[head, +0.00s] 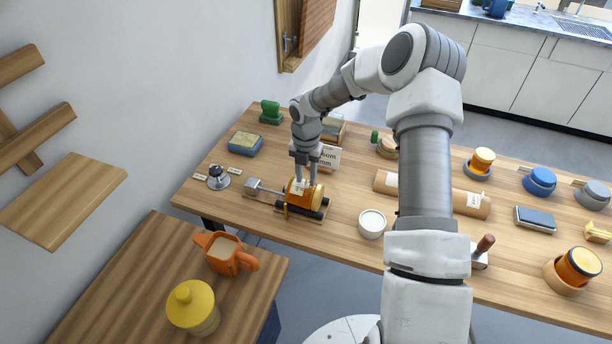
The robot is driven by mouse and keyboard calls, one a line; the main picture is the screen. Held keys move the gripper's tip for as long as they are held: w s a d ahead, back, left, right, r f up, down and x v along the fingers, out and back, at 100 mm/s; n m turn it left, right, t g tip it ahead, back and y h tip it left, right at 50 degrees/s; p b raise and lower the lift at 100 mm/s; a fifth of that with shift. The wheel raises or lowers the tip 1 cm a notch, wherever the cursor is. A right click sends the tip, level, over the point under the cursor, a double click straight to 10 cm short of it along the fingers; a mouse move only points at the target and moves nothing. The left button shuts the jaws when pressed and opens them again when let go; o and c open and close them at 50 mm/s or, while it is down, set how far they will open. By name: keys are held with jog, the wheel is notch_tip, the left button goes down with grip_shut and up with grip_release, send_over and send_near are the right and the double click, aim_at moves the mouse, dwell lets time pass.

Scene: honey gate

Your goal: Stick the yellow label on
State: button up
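An orange jar (304,198) lies on its side on a black roller stand (307,212) on the long wooden table. My gripper (306,182) points down from above, with its fingertips right at the top of the jar. The two fingers look apart, with a gap between them. A small pale yellow label (298,185) shows at the left fingertip, against the jar's upper side. I cannot tell whether the label is stuck to the jar or touching the finger.
A small tool with a square metal head (254,185) lies left of the rollers. A white sign (328,156) stands just behind my gripper. A white round tub (371,223) is to the right. A cardboard tube (470,203) lies beyond my arm.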

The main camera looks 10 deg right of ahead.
jog(key=shift+r, duration=0.15)
notch_tip(320, 180, up, 17)
dwell(0.4)
jog(key=shift+s+r, duration=0.1)
jog(key=shift+r, duration=0.05)
